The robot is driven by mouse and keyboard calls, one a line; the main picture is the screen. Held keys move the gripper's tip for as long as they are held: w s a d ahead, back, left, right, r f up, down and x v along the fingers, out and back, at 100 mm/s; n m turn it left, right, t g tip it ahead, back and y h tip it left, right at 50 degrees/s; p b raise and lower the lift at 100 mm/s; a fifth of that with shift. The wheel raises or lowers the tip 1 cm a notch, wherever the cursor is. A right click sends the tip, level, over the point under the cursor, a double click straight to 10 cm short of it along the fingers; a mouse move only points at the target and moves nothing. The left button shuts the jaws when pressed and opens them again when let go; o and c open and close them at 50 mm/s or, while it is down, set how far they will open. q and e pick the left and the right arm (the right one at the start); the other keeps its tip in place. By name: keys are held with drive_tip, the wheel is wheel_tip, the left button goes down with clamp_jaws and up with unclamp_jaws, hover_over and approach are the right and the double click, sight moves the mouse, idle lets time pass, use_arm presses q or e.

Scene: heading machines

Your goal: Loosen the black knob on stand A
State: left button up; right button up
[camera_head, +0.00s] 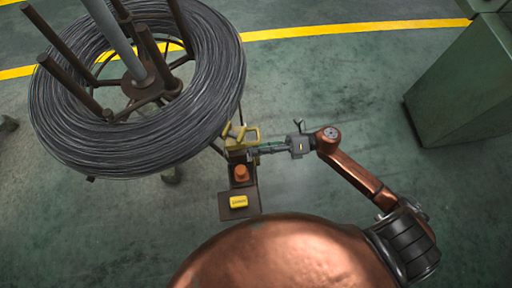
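A stand with brown upright posts (152,55) and a grey centre pole carries a large coil of dark wire (200,115) at the upper left. A yellow bracket (246,134) sits at the coil's lower right edge, above a small brown plate. My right gripper (254,152) reaches in from the right, its fingers pointing left at the dark parts just below the bracket. I cannot tell whether the fingers touch anything or how far apart they are. The black knob cannot be made out; the fingertips may hide it. My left gripper is not in view.
An orange-red part (241,173) and a yellow labelled box (238,201) sit on the brown plate (228,214) below the gripper. A green cabinet (465,85) stands at the right. Yellow lines (350,29) cross the green floor, which is clear between coil and cabinet.

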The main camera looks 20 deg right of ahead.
drive_tip(key=shift+o, duration=0.7)
drive_tip(key=shift+d, duration=0.15)
drive_tip(key=v, duration=1.1)
drive_tip(key=shift+d, duration=0.3)
